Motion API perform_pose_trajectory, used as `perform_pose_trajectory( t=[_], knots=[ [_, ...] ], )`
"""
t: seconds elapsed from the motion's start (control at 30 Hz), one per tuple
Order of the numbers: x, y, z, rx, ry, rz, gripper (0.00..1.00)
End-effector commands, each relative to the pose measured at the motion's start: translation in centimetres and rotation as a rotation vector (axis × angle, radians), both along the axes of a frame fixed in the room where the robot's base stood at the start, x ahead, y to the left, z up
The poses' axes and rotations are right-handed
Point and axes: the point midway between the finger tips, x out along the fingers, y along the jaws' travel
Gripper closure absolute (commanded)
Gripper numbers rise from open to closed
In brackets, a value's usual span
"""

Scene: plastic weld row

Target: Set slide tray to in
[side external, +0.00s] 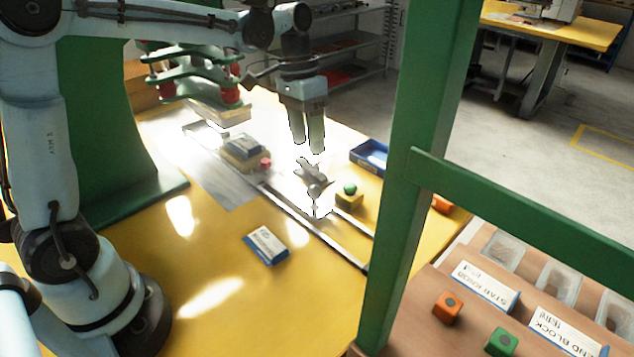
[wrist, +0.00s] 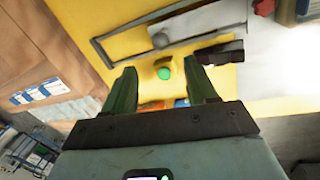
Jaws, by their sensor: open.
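The slide tray shows in the wrist view as a pale metal plate (wrist: 207,30) between two grey rails. In the side view, strong glare washes out its surface and edges. The two rails (side external: 318,232) run toward the front right and extend past the bright area. A small round metal knob (wrist: 160,40) sits at the tray's end in the wrist view. My gripper (side external: 308,148) points down above the rails, beside a grey metal fitting (side external: 312,170). In the wrist view my gripper (wrist: 163,82) is open, with nothing held between its fingers. Contact with the tray cannot be told.
A green knob on a yellow block (side external: 349,198) stands right of the rails. A blue bin (side external: 370,157) is behind it. A blue-and-white box (side external: 265,246) lies on the yellow table. A green post (side external: 408,180) rises in front. The table's front left is clear.

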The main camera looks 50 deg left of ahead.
Motion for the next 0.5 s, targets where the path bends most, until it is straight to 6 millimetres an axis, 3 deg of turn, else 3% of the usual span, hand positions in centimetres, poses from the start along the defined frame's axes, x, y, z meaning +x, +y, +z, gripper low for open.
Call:
perform_pose_trajectory(
  t=[0.2, 0.5],
  knots=[
    [0.0, 0.3, 1.5, 0.000, 0.000, 0.001, 0.43],
    [0.0, 0.3, 1.6, 0.000, 0.000, 0.001, 0.43]
  ],
)
